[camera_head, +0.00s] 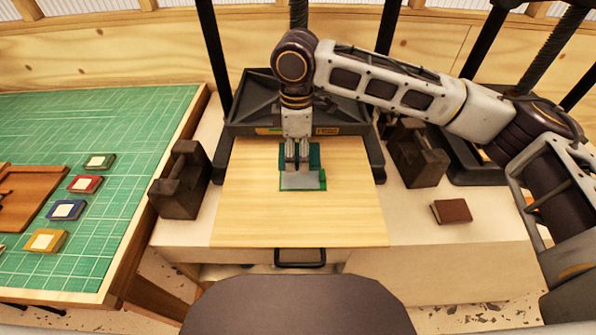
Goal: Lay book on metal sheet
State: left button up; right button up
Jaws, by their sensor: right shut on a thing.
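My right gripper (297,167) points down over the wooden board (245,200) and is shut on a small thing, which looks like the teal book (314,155). The fingers cover the middle of the book, so its exact hold is hard to see. A small grey metal sheet (302,184) lies at the near side of the fingertips, with green edging showing beside it. I cannot tell whether the book touches the sheet. My left gripper is not in view.
A brown book (451,211) lies at the right. Dark blocks (181,182) and (417,155) flank the board, with a black press frame (250,105) behind. A green mat (130,125) at the left holds several small coloured books. The board's near part is clear.

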aim_at(297, 156)
jog(key=shift+f, duration=1.55)
jog(key=shift+f, duration=0.1)
jog(key=shift+f, duration=1.8)
jog(key=o, duration=1.1)
jog(key=shift+f, duration=0.1)
jog(key=shift+c, duration=0.2)
notch_tip(297, 156, up, 12)
jog(key=shift+r, duration=0.15)
